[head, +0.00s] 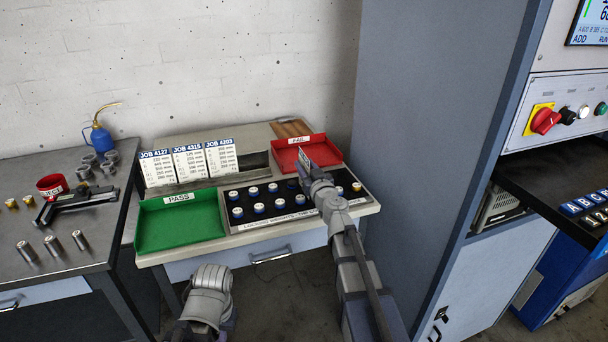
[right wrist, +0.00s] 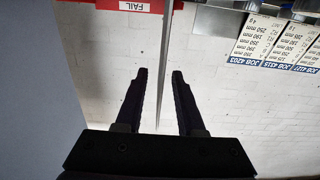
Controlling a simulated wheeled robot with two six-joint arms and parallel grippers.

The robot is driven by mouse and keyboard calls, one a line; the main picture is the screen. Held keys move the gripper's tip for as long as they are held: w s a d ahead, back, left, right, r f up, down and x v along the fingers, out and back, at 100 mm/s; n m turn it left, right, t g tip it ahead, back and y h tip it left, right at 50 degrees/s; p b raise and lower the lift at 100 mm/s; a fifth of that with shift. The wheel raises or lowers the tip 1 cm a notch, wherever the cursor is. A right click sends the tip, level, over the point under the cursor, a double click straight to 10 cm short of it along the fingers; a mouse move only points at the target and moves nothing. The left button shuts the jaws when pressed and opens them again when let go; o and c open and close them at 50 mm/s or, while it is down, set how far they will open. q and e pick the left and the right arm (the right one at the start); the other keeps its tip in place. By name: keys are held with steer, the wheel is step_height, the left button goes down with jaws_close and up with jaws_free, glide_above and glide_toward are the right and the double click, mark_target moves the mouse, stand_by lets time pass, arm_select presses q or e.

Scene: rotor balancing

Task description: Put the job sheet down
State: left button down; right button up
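Three job sheets stand side by side in the rack on the bench: JOB 4127 (head: 157,168), JOB 4315 (head: 189,162) and JOB 4203 (head: 221,157). They show upside down at the upper right of the right wrist view. My right gripper (head: 306,162) is over the bench, in front of the red FAIL tray. In the right wrist view its fingers (right wrist: 159,72) stand apart. A thin pale sheet (right wrist: 163,85), seen edge-on, runs between them, with a gap visible on each side. Its lettering cannot be read. My left gripper is not in view; only part of that arm shows.
The green PASS tray (head: 180,222) is at the bench's left and the red FAIL tray (head: 321,151) at its back right. A black board (head: 275,221) with several round pieces lies between. A tall grey cabinet (head: 425,120) stands right. A dark opening (head: 254,162) is beside JOB 4203.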

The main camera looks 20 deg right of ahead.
steer(key=shift+w, duration=0.9)
steer(key=shift+s, duration=0.1)
jaws_close()
